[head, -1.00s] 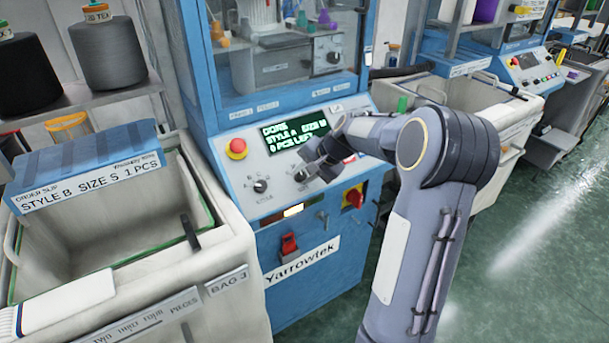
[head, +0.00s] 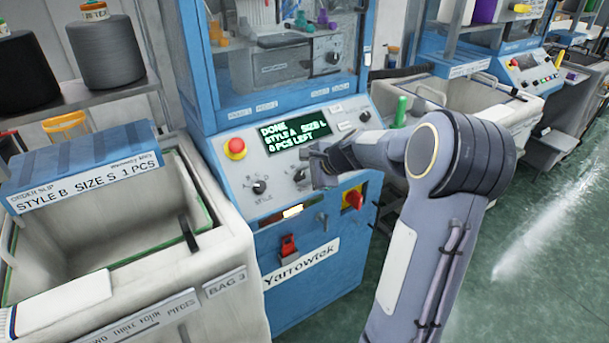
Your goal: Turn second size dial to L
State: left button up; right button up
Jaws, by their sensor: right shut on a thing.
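The size dial (head: 299,175) is a dark knob on the sloped control panel of the blue Yarrowtek machine, right of the style dial (head: 259,187). My right gripper (head: 312,167) is at the size dial and shut on it; the fingers and wrist hide most of the knob and its marks. The green-lit display (head: 296,138) above reads DONE, STYLE A, SIZE L, 0 PCS LEFT. My left gripper is not in view.
A red emergency button (head: 235,148) sits left of the display. A red and yellow switch (head: 353,199) and a red rocker (head: 288,245) are below the panel. An open bin with an order slip (head: 86,188), STYLE B SIZE S 1 PCS, stands at left.

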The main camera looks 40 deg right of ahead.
dwell(0.5)
jog(key=o, duration=1)
jog(key=v, duration=0.8)
jog(key=shift+a+f, duration=0.1)
